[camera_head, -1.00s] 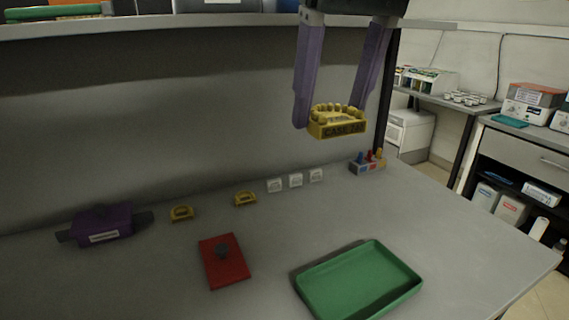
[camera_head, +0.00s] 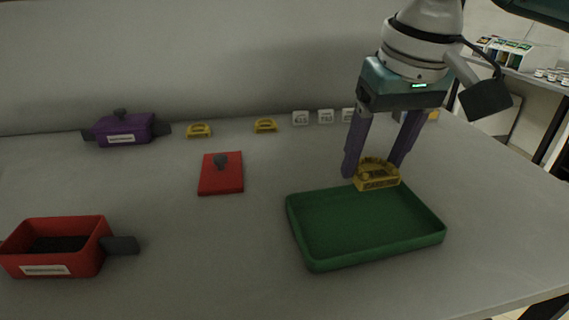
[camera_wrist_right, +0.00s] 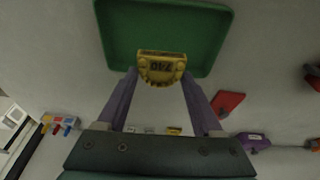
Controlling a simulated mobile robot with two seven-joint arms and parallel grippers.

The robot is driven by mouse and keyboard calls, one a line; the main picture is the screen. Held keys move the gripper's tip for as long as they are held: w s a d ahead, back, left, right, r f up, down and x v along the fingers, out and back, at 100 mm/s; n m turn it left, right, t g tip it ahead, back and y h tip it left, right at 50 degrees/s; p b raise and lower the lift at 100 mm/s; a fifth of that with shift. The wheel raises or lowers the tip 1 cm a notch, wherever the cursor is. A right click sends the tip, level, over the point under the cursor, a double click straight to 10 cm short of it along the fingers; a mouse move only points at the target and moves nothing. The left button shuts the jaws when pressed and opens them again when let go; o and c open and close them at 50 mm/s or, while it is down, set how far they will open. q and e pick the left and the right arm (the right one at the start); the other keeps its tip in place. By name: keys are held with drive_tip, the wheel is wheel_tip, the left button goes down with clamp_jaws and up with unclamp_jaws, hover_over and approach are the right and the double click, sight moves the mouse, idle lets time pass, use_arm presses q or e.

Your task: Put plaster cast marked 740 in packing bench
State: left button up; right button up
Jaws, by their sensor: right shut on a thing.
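My right gripper (camera_head: 374,168) is shut on a yellow plaster cast (camera_head: 378,183), a tooth-lined arch with a label on its front. In the right wrist view the cast (camera_wrist_right: 161,67) sits between the fingertips; its upside-down marking appears to read 740. The cast overlaps the back rim of the green tray (camera_head: 300,225) in the head view; its exact height is unclear. The tray is empty and lies on the grey bench (camera_head: 200,265). Two more yellow casts (camera_head: 199,131) and (camera_head: 265,126) stand at the back. My left gripper is not in view.
A red lid (camera_head: 221,180) lies left of the tray. An open red pot (camera_head: 60,262) is at front left and a lidded purple pot (camera_head: 124,131) at back left. Small white numbered blocks (camera_head: 325,117) line the back. The bench between red pot and tray is clear.

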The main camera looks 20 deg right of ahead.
sight(359, 219)
wheel_tip(359, 219, down, 8)
drive_tip(key=shift+r+b, duration=0.1)
drive_tip(key=shift+b, duration=0.5)
drive_tip(key=o, duration=1)
drive_tip(key=shift+o, duration=0.2)
